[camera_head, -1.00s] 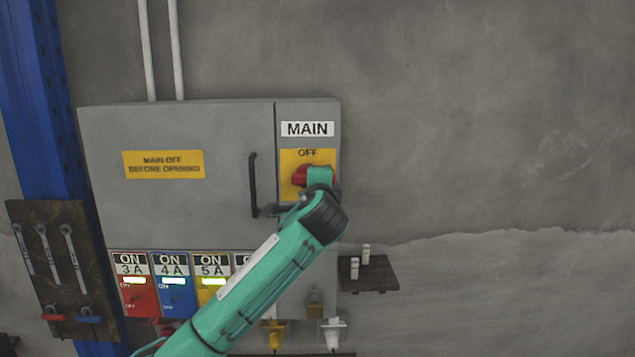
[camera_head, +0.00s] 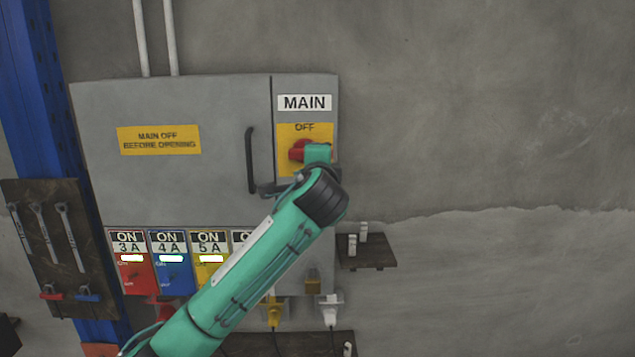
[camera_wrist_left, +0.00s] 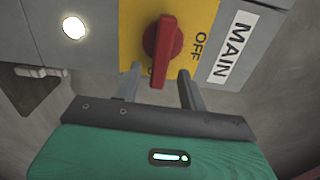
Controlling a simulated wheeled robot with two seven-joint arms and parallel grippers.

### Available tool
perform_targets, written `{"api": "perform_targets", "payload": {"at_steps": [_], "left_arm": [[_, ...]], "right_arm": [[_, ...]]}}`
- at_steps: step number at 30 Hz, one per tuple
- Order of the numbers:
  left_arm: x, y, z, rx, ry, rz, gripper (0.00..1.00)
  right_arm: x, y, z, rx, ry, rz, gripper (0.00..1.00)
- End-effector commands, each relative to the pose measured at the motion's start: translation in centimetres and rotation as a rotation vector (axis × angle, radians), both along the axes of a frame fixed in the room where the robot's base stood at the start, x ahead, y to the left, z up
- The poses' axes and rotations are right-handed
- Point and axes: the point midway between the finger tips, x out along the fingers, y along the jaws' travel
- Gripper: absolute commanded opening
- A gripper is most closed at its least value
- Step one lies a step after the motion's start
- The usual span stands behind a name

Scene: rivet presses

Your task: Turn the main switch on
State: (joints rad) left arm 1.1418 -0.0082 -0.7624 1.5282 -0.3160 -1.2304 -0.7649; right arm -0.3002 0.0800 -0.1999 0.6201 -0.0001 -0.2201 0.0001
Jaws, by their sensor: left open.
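The main switch is a red knob (camera_head: 298,150) on a yellow plate (camera_head: 290,165) under a MAIN label (camera_head: 304,103), with OFF printed above it. In the left wrist view the red handle (camera_wrist_left: 162,45) stands vertical in the picture, with OFF to its right; another marking is partly hidden behind it. My left gripper (camera_head: 318,153) is in front of the knob. In the left wrist view its two fingers (camera_wrist_left: 160,76) are apart, one on each side of the handle's lower end; contact cannot be told. My right gripper is not in view.
The grey cabinet (camera_head: 100,190) has a black door handle (camera_head: 250,160) left of the switch. Below are red (camera_head: 135,282), blue (camera_head: 177,280) and yellow (camera_head: 211,274) breaker panels marked ON. A small shelf (camera_head: 380,258) is at the lower right. The wall to the right is bare.

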Motion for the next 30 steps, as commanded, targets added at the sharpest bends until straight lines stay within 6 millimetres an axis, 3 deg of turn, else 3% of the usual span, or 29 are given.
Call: {"api": "perform_targets", "payload": {"at_steps": [1,9,15,21,30], "left_arm": [[-1.2,-0.1,-0.6,-0.003,-0.003,-0.003,0.42],[-7.1,-0.1,-0.5,-0.002,-0.002,-0.003,0.42],[-9.7,-0.1,-0.3,-0.001,0.000,-0.002,0.42],[-10.5,-0.1,-0.1,0.001,0.001,-0.002,0.42],[-10.0,0.0,-0.7,-0.004,0.012,0.000,0.42]], "right_arm": [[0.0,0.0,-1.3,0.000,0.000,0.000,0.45],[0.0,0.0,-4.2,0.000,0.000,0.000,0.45],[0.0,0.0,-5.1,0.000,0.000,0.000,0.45],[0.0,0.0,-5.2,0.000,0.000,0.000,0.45],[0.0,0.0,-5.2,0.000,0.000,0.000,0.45]]}}
